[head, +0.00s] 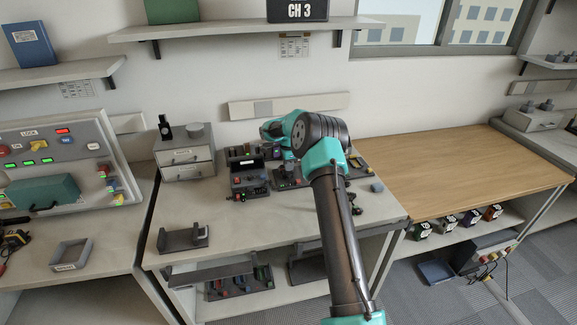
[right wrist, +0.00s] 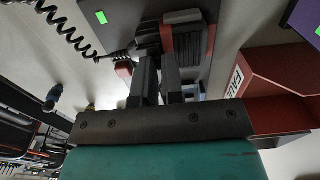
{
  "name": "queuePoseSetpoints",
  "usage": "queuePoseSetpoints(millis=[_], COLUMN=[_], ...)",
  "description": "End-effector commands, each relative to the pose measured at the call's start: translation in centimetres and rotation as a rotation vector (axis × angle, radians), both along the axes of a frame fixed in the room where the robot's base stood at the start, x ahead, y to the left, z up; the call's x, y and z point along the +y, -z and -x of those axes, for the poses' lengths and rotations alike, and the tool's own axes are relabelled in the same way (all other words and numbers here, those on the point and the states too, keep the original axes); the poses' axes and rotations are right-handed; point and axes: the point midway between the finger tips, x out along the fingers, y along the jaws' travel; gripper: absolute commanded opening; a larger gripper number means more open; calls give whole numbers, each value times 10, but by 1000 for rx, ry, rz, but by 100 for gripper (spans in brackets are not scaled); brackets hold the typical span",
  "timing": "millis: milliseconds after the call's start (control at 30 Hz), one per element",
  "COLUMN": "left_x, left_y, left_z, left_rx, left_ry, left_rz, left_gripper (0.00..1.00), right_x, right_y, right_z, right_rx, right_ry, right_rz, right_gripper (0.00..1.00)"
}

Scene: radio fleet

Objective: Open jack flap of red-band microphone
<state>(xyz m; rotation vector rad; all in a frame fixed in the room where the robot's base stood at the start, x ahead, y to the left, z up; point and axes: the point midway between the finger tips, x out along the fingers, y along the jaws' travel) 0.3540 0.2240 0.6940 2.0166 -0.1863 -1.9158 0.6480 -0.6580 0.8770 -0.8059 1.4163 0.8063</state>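The red-band microphone (right wrist: 190,45) shows in the right wrist view as a dark ribbed body with red bands along its sides, just beyond my right fingertips. A black coiled cord (right wrist: 65,22) runs off to its left. My right gripper (right wrist: 158,62) has its two dark fingers close together with a narrow gap, their tips at or near the microphone's side. Contact is unclear, and I cannot make out the jack flap. In the head view my right arm reaches over the middle bench, and its gripper (head: 287,172) is mostly hidden among small devices. My left gripper is not in view.
Radio units (head: 248,180) crowd beside my right gripper. A red labelled box (right wrist: 270,85) stands close on the right in the wrist view. A drawer cabinet (head: 187,158) and a dark cradle (head: 183,238) stand on the bench's left. The wooden table (head: 450,165) is clear.

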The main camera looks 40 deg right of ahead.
Motion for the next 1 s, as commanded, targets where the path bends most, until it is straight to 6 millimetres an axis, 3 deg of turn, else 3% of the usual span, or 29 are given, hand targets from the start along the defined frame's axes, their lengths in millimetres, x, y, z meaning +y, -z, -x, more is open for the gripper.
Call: queuePoseSetpoints(millis=[467,1000], left_x=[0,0], left_y=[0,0], left_z=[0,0], left_rx=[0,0], left_ry=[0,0], left_rz=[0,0], left_gripper=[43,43], right_x=[0,2], right_y=[-1,-5], right_z=[1,8], right_rx=[-14,-214], right_ry=[1,2], right_rz=[11,135], right_gripper=[0,0])
